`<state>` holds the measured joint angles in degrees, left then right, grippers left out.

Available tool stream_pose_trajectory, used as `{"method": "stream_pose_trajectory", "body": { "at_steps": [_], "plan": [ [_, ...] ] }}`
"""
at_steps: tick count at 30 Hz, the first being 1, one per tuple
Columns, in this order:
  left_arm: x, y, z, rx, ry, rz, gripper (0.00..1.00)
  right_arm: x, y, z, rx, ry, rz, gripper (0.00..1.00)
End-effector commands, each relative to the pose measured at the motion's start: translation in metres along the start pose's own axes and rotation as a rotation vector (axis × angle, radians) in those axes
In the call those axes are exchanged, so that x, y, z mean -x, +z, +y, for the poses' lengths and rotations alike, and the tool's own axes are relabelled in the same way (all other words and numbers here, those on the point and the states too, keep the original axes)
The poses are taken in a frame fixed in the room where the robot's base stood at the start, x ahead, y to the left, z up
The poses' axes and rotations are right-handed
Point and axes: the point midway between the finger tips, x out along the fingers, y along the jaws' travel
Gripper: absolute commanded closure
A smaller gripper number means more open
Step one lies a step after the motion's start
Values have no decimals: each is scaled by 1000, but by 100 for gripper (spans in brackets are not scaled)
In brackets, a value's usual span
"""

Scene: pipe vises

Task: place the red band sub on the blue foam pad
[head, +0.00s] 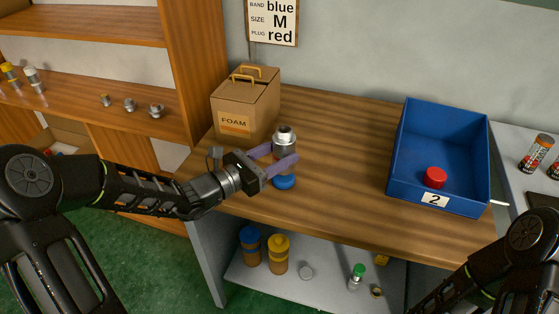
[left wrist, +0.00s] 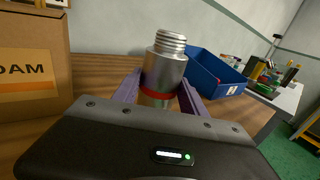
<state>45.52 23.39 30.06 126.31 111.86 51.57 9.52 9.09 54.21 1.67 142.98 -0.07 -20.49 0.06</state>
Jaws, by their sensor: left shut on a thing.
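The red band sub (head: 284,140) is a silver metal cylinder with a threaded top. In the left wrist view the sub (left wrist: 164,68) stands upright, and its red band shows low between the fingers. My left gripper (head: 281,160) has its purple fingers shut around it over the wooden bench. A small blue rounded piece (head: 284,182) shows right below the sub. I cannot tell whether it is a cap on the sub's lower end or a separate pad. No blue foam pad can be made out for certain. My right arm enters at lower right, its gripper out of frame.
A cardboard FOAM box (head: 236,114) stands left of the sub. A blue bin (head: 408,165) labelled 2 holds a red plug (head: 435,177) at right. The bench between them is clear. The lower shelf (head: 325,288) holds bottles and small fittings. A sign (head: 272,22) reads blue, M, red.

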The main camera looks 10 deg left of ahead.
Motion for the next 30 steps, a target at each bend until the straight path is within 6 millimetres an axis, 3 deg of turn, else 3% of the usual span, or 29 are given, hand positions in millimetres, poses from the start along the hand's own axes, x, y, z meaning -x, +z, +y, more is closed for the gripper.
{"method": "stream_pose_trajectory", "body": {
  "at_steps": [5,17,18,26,30],
  "plan": [
    [-1,-21,0,1,-1,-3,100,-1,0,0,0,0,0,28],
    [-1,-26,0,-1,-1,-4,100,-4,0,2,0,0,0,28],
    [0,-28,0,0,0,0,50,-4,0,2,0,0,0,28],
    [0,-27,0,0,0,0,29,-3,0,1,0,0,0,28],
    [0,-27,0,0,0,0,29,-3,0,1,0,0,0,28]
  ]
}}
